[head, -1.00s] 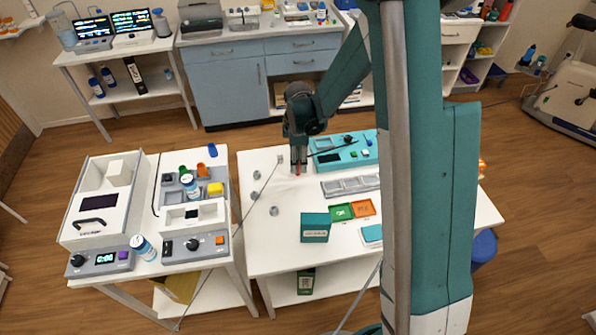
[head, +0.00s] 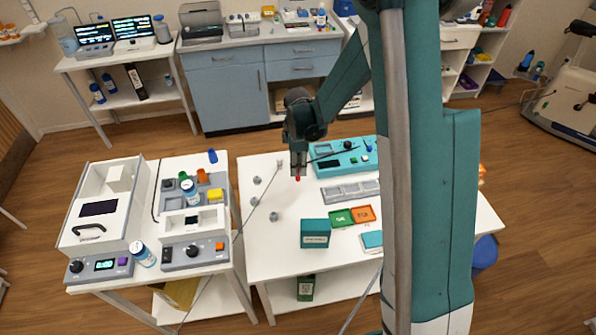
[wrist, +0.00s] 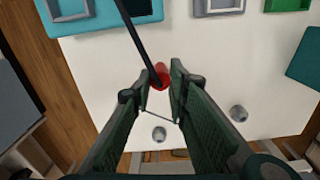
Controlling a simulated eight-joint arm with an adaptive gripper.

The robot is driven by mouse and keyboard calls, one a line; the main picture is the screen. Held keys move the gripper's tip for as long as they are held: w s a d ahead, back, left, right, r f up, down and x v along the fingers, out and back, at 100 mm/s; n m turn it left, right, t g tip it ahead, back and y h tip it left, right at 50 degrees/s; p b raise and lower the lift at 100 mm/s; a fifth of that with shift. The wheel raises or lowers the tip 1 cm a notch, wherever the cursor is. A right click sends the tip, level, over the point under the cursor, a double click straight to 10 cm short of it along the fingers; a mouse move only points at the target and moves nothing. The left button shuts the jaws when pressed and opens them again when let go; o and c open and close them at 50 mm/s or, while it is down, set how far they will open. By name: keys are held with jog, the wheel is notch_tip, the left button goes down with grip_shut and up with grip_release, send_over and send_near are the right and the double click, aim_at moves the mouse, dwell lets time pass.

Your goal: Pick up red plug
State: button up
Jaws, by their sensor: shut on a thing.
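The red plug (wrist: 159,76) is between the two fingertips of my gripper (wrist: 160,88) in the wrist view, with a dark cable running from it up to the left. My gripper is shut on the plug. In the head view my gripper (head: 298,168) points down over the white table's far left part, and the plug (head: 297,178) shows as a small red tip below the fingers. The plug appears to be a little above the table top, though the exact gap is hard to tell.
A teal device (head: 344,160) with a dark screen stands right of my gripper. A grey tray (head: 350,190), green and orange trays (head: 341,218) and a teal box (head: 315,233) lie nearer. Several grey pegs (head: 255,201) stand left. The table's front left is clear.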

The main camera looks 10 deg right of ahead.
jog(key=shift+r, duration=0.15)
jog(key=shift+r+p, duration=0.4)
jog(key=shift+r, duration=4.45)
jog(key=shift+s+r, duration=0.1)
